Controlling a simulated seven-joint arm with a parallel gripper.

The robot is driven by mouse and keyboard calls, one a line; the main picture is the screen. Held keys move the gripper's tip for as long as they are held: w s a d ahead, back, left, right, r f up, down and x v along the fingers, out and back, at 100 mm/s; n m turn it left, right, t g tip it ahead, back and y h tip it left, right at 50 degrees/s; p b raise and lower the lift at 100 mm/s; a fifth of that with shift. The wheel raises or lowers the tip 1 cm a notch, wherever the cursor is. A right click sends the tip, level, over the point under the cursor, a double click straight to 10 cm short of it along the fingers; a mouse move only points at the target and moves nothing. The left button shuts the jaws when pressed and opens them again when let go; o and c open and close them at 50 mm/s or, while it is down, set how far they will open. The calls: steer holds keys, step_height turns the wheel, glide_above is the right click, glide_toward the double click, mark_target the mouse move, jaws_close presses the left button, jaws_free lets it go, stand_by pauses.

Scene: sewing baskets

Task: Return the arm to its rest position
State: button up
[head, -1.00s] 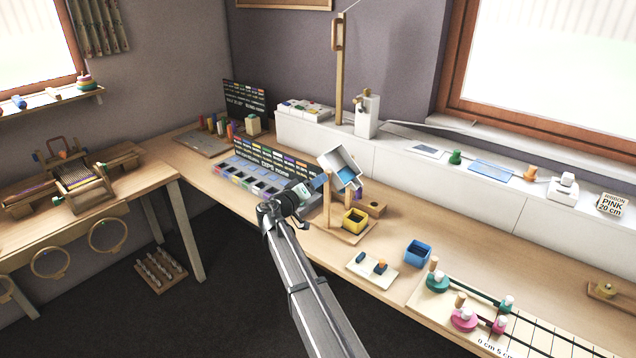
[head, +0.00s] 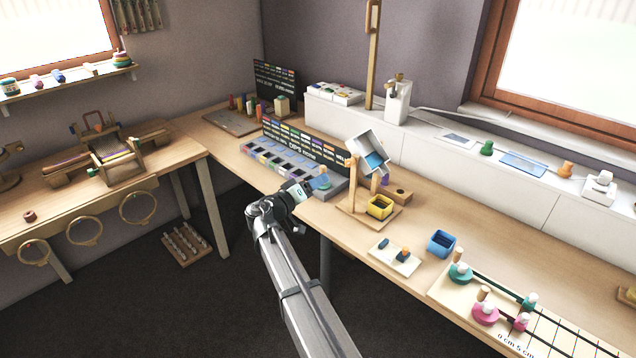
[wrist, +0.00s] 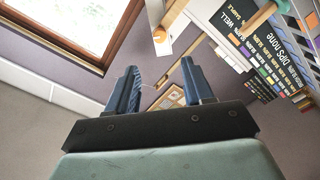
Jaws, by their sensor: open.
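My gripper (head: 320,181) is in front of the long table's front edge, close to the compartment tray (head: 283,166) with its labelled board. In the wrist view the two dark blue fingers of my gripper (wrist: 160,82) stand wide apart. Nothing shows between them except the wall and a frame in the background. My arm reaches up from the bottom of the head view.
A wooden stand with a tilted white bin (head: 366,150) is right of my gripper, with a yellow box (head: 380,207) at its foot. A blue box (head: 441,243) and a small white board (head: 395,257) lie further right. Open floor (head: 220,290) lies left of my arm.

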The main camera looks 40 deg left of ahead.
stand_by(0.4)
steer(key=s+d+f+g+h, duration=0.1)
steer(key=d+f+g+h, duration=0.3)
steer(key=d+f, duration=1.55)
steer(key=s+d+f+g+h, duration=0.1)
steer(key=d+f+g, duration=0.5)
steer(key=d+f, duration=1.3)
steer(key=s+d+f+m+g, duration=0.2)
steer(key=s+d+f+g, duration=0.15)
steer(key=d, duration=0.65)
steer(key=s+d+f+m+g+h, duration=0.1)
steer(key=s+d+f+m+g, duration=0.3)
steer(key=d, duration=0.6)
steer(key=s+d+f+g, duration=0.2)
steer(key=s+d+f, duration=0.35)
steer(key=d, duration=0.45)
steer(key=s+d+f+m+g+y, duration=0.1)
steer(key=s+d+m+g+y, duration=0.2)
steer(key=s, duration=1.1)
steer(key=shift+d+g+y, duration=1.15)
steer(key=shift+d+y, duration=0.35)
steer(key=shift+d, duration=0.25)
